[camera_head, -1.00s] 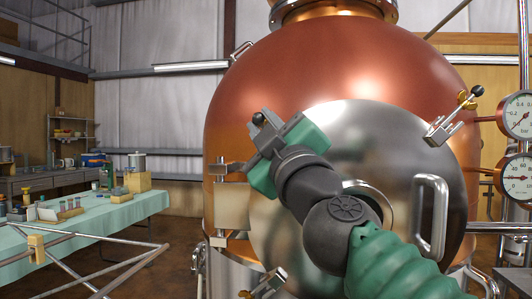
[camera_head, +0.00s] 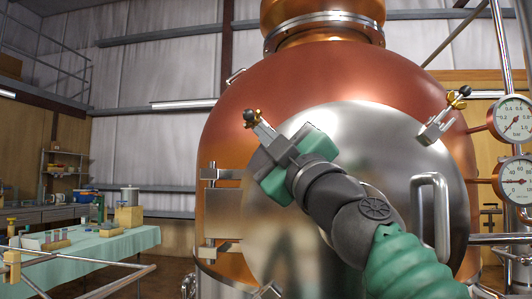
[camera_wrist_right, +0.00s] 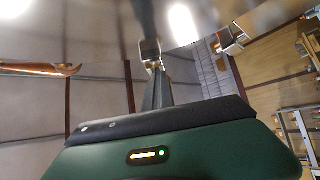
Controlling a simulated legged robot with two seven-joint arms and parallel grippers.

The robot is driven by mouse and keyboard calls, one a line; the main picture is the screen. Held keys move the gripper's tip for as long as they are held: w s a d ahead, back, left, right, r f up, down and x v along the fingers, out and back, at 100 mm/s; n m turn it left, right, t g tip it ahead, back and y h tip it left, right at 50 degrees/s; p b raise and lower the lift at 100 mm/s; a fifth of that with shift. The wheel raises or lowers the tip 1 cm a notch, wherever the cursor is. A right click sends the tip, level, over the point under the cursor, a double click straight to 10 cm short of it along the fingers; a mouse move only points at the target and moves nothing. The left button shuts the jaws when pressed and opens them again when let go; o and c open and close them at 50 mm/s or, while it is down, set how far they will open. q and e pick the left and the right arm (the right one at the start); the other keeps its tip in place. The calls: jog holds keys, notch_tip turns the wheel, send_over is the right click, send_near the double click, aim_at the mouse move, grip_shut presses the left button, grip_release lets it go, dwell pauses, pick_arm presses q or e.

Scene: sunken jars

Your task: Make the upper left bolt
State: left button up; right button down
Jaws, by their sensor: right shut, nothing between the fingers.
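The upper left bolt (camera_head: 257,122), a metal swing bolt with a black knob and gold wing nut, sticks up and left past my right gripper at the rim of the round steel door (camera_head: 370,130). My right gripper (camera_head: 268,140) is shut with nothing between its fingers. It lies right at the bolt's lower end; I cannot tell whether they touch. In the right wrist view the narrow closed fingers (camera_wrist_right: 157,85) point up to a shiny metal piece and a blurred dark rod. My left gripper is out of view.
The upper right bolt (camera_head: 443,117) angles up and right. A steel handle (camera_head: 432,215) stands out from the door, and hinges (camera_head: 222,205) sit at its left. Gauges (camera_head: 512,120) are at the right. A table (camera_head: 110,246) with a green cloth stands left, behind metal rails.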

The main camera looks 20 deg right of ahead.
jog(key=shift+s+d+r, duration=0.1)
jog(key=shift+s+r, duration=0.05)
jog(key=n+y+b, duration=0.1)
jog(key=f+n+y+b, duration=0.1)
jog(key=d+n+y+b, duration=0.1)
jog(key=y+b, duration=0.1)
jog(key=shift+w+d+f, duration=0.1)
jog(key=shift+w+f, duration=0.1)
jog(key=shift+w, duration=0.05)
jog(key=c, duration=2.1)
grip_release()
jog(key=shift+s+r, duration=0.2)
jog(key=shift+r, duration=0.05)
jog(key=shift+c, duration=0.2)
jog(key=o, duration=0.9)
